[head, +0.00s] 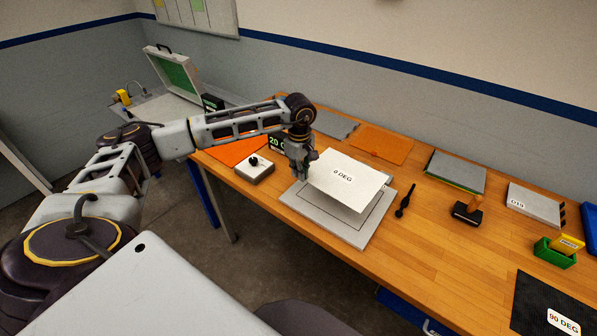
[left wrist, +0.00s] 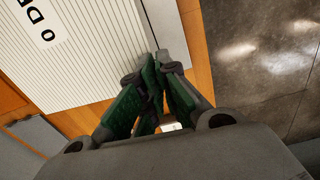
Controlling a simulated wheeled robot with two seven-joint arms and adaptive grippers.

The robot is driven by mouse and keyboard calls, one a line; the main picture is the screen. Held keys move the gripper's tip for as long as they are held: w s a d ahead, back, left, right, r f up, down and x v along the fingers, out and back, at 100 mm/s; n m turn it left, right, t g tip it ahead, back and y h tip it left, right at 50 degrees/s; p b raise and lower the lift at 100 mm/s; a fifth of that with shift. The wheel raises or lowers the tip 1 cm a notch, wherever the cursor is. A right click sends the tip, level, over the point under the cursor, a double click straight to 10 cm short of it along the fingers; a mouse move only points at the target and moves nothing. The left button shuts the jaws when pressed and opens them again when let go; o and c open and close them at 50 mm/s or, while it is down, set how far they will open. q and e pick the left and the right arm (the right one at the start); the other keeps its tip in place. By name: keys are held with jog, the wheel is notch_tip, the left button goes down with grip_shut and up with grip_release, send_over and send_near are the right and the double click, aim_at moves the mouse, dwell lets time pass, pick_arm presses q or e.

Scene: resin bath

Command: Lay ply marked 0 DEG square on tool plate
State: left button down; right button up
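The white ply marked 0 DEG (head: 352,188) is held above the grey tool plate (head: 298,205), with plate showing along its near and left sides. It looks slightly turned from the outline drawn on the plate. My left gripper (head: 304,180) is at the ply's left edge, its fingers closed together on that edge. In the left wrist view the green-padded fingers (left wrist: 158,62) meet beside the ply (left wrist: 72,72), whose label partly shows. The exact pinch is partly hidden by the fingers. My right gripper is in neither view.
A white box with a black knob (head: 255,168) and an orange sheet (head: 236,149) lie left of the plate. A dark 90 DEG ply (head: 535,300) lies at the near right.

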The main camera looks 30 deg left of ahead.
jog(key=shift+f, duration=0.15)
pick_arm(q)
jog(key=shift+f+b, duration=0.1)
jog(key=shift+b, duration=0.2)
jog(key=shift+f+b, duration=0.65)
jog(key=shift+f, duration=0.25)
jog(key=shift+f+b, duration=0.7)
jog(key=shift+f, duration=0.25)
jog(key=shift+f+b, duration=0.4)
jog(key=shift+f, duration=0.15)
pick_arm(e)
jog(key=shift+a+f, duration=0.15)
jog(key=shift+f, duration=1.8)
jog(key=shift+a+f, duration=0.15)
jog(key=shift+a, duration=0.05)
pick_arm(q)
jog(key=shift+b, duration=0.3)
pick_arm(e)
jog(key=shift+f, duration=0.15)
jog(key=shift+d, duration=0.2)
